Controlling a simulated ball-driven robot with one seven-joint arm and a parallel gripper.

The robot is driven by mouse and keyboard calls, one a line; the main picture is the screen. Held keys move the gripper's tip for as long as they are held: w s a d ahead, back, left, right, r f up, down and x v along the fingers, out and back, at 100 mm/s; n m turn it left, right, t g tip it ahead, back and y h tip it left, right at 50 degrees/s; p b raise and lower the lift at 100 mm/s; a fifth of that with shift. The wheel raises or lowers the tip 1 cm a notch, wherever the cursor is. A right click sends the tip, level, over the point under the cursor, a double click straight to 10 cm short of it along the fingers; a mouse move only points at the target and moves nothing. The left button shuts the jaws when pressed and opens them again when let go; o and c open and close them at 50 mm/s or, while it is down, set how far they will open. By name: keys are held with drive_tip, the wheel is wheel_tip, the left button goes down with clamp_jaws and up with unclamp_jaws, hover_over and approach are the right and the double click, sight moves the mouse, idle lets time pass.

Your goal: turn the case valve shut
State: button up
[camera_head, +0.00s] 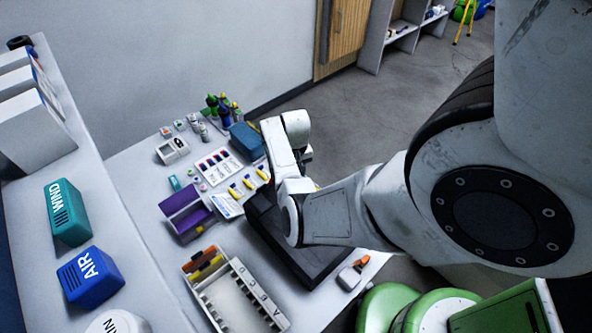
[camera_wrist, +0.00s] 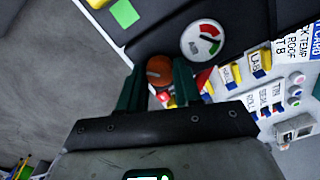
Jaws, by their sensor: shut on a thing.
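The case (camera_head: 310,262) is a long dark box on the table in the head view, partly covered by my arm. In the wrist view the dark case (camera_wrist: 240,20) carries an orange-brown round knob, the case valve (camera_wrist: 159,68), with a small light mark on top. A round gauge (camera_wrist: 203,40) with red and green sectors sits beside it. My gripper (camera_wrist: 160,74) has its two dark green fingers on either side of the knob and is shut on it. The fingertips are hidden from the head view by my arm.
A purple open box (camera_head: 186,212) and a long white divided tray (camera_head: 240,297) stand left of the case. An orange-and-grey tool (camera_head: 353,273) lies near the table's right edge. Teal WIND (camera_head: 68,213) and blue AIR (camera_head: 90,276) blocks sit on the shelf at left.

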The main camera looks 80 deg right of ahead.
drive_tip(key=shift+m, duration=0.3)
drive_tip(key=o, duration=1)
drive_tip(key=shift+o, duration=0.2)
wheel_tip(320, 180, up, 11)
drive_tip(key=shift+a+f, duration=0.1)
idle(0.5)
